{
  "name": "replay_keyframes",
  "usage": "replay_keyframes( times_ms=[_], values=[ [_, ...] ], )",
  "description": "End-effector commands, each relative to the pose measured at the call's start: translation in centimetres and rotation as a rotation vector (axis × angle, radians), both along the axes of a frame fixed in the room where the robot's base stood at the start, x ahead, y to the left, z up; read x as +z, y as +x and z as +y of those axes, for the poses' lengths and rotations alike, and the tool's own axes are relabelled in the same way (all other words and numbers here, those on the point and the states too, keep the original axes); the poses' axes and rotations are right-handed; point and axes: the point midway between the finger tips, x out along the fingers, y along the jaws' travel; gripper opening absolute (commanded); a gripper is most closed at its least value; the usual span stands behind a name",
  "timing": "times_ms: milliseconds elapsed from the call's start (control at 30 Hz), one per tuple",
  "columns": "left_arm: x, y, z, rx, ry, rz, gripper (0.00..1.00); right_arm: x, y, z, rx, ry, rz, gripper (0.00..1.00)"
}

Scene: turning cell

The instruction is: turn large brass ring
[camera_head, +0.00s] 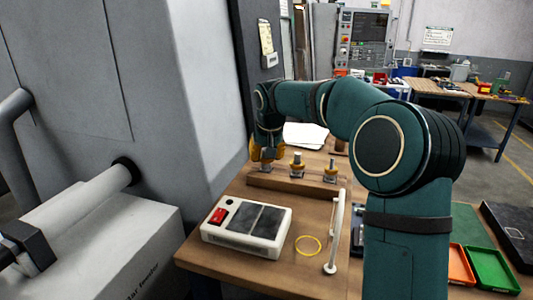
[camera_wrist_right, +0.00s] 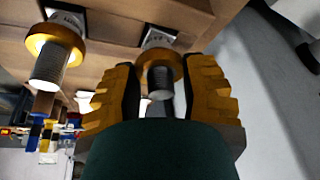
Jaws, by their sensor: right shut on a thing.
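A wooden block (camera_head: 290,186) on the bench carries upright threaded studs in a row, with brass rings on them. My right gripper (camera_head: 266,154) is at the leftmost stud in the head view. In the right wrist view my right gripper (camera_wrist_right: 160,84) has its yellow-and-black fingers on both sides of a brass ring (camera_wrist_right: 160,60), shut on it while it sits around its stud. A neighbouring stud carries a larger-looking brass ring (camera_wrist_right: 57,36) at the upper left of that view. The labels behind the studs are not readable. My left gripper is not in view.
A white box (camera_head: 246,227) with a red switch and dark panels stands on the bench. A thin yellow ring (camera_head: 308,246) lies beside it, near a white upright handle (camera_head: 336,235). Orange and green trays (camera_head: 490,268) lie at right. A grey machine wall closes the left.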

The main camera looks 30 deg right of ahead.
Motion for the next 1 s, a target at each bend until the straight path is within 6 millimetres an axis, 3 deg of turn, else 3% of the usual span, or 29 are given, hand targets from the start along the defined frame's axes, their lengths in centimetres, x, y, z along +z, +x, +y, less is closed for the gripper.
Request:
replay_keyframes(
  times_ms=[300, 333, 400, 433, 767, 1000],
  values=[
    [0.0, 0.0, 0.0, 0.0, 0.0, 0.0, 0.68, 0.1, 0.1, 0.0, -0.001, -0.001, -0.004, 0.09],
    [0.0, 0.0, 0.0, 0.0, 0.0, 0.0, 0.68, 0.1, 0.1, 0.0, -0.001, -0.001, -0.004, 0.54],
    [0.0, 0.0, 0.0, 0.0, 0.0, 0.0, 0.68, 0.1, 0.0, 0.0, 0.0, -0.001, -0.003, 0.78],
    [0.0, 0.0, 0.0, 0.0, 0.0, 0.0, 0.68, 0.1, 0.0, 0.0, 0.0, -0.001, -0.003, 0.81],
    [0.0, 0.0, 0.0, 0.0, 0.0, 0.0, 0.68, 0.2, 0.0, 0.0, 0.0, -0.001, -0.002, 0.81],
    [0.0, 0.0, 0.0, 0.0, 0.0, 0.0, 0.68, 3.1, -1.1, 0.4, 0.001, 0.0, -0.006, 0.81]
  ],
)
